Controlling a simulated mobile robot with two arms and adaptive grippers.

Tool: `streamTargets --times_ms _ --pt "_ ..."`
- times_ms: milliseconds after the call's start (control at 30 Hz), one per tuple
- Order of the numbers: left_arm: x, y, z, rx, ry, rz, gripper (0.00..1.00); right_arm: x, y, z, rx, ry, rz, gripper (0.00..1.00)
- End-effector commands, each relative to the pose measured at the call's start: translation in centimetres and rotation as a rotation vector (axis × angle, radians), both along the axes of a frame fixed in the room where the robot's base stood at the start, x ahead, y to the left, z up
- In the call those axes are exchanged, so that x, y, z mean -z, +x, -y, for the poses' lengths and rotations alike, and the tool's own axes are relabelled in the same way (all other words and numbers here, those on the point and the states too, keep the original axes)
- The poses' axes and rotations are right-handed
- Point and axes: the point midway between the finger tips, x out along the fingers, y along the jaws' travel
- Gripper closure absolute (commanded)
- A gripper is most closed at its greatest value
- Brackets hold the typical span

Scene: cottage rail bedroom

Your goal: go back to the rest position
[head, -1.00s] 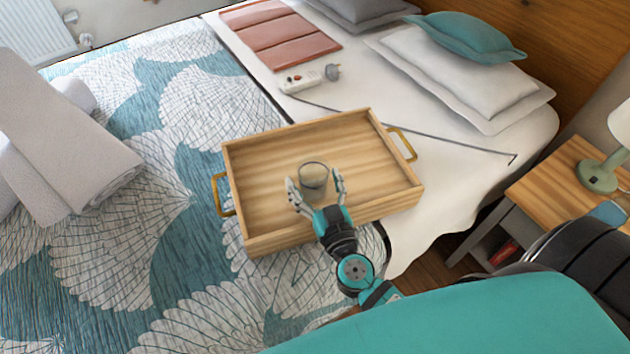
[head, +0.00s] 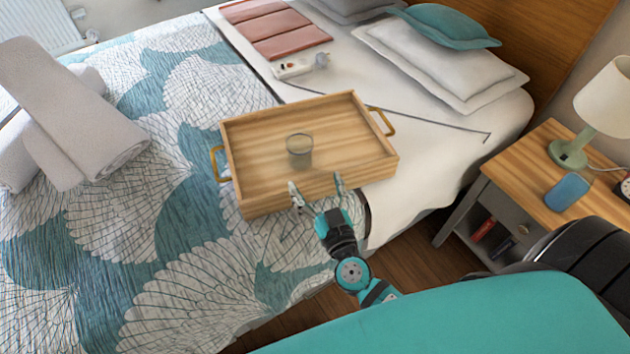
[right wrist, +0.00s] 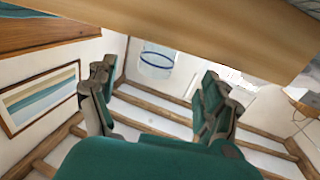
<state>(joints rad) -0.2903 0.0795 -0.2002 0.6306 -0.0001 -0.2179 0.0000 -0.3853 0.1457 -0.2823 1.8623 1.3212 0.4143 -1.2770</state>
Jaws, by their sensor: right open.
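My right gripper (head: 318,192) is open and empty at the near edge of a wooden tray. In the right wrist view its two fingers (right wrist: 158,105) stand apart with nothing between them. The wooden tray (head: 250,195) with brass handles lies on the bed. A clear glass (head: 299,150) stands upright inside the tray, apart from the gripper. A wooden surface (right wrist: 200,30) fills the top of the right wrist view close to the fingers. My left gripper is not in view.
The bed (head: 190,240) has a leaf-patterned cover. Rolled towels (head: 75,120) lie at left. A power strip (head: 292,69) and cable lie behind the tray. A nightstand (head: 520,185) at right holds a lamp (head: 590,115) and a blue phone-like object (head: 567,192). Wooden floor shows between bed and nightstand.

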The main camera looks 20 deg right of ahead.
Motion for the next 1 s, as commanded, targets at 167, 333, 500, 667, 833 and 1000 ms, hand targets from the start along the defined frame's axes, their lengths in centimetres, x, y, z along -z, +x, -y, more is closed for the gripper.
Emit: streamTargets --times_ms 167,333,500,667,833,1000 --pt "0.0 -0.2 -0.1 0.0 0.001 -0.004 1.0 0.0 0.0 0.0 0.0 0.0 0.0 0.17" --pt "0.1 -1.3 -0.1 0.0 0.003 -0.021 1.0 -0.5 0.0 -0.8 -0.038 0.005 0.007 0.17" --pt "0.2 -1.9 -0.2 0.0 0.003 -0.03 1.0 -2.6 -0.8 -5.4 -0.275 0.016 0.003 0.17" --pt "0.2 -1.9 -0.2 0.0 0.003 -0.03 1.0 -2.6 -3.7 -10.2 -0.556 -0.009 -0.153 0.17" --pt "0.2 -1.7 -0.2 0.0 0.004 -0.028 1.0 0.4 -8.1 -10.9 -0.68 -0.062 -0.477 0.17" --pt "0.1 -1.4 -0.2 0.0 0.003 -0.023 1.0 3.0 -12.1 -7.7 -0.609 -0.095 -0.794 0.17"
